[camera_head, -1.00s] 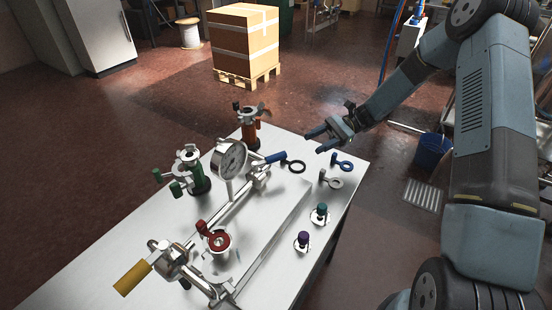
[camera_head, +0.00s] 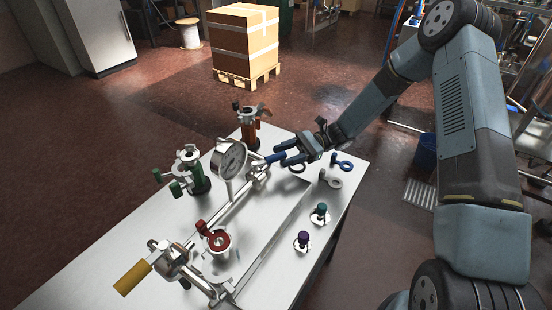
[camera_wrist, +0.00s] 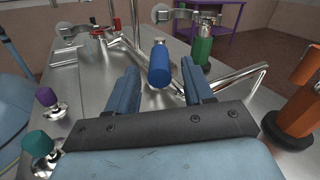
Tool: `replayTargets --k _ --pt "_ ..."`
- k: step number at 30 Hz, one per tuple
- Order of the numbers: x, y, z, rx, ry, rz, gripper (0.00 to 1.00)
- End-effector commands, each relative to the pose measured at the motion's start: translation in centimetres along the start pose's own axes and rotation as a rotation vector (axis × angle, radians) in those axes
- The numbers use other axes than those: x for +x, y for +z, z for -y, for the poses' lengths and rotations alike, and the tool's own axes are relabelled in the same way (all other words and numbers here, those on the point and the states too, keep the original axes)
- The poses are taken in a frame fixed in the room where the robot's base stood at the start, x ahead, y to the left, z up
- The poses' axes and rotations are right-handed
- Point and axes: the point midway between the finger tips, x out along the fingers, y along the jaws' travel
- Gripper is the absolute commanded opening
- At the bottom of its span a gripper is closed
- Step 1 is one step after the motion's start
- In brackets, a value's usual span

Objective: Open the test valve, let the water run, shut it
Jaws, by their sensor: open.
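A valve with a blue handle (camera_head: 274,157) sits at the far end of the steel pipe on the metal table. My gripper (camera_head: 285,153) is open at the handle's free end. In the wrist view the blue handle (camera_wrist: 160,66) stands between the two fingers of my gripper (camera_wrist: 162,78), with gaps on both sides. A valve with a yellow handle (camera_head: 131,278) is at the near end of the pipe. No running water can be made out. None of the valves is labelled legibly.
Green-handled fittings (camera_head: 191,170) and an orange-based one (camera_head: 250,127) stand beyond the pipe. The table's near left is clear.

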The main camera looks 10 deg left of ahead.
Motion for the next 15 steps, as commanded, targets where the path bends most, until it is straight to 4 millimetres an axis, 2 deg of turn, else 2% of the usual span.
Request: replayTargets --k 3,6,15 --pt "1.8 0.0 -0.1 0.001 0.003 0.0 0.52" --pt "2.8 0.0 0.0 0.001 0.001 0.001 0.52" --pt "3.9 0.0 0.0 0.0 0.001 -0.001 0.52"
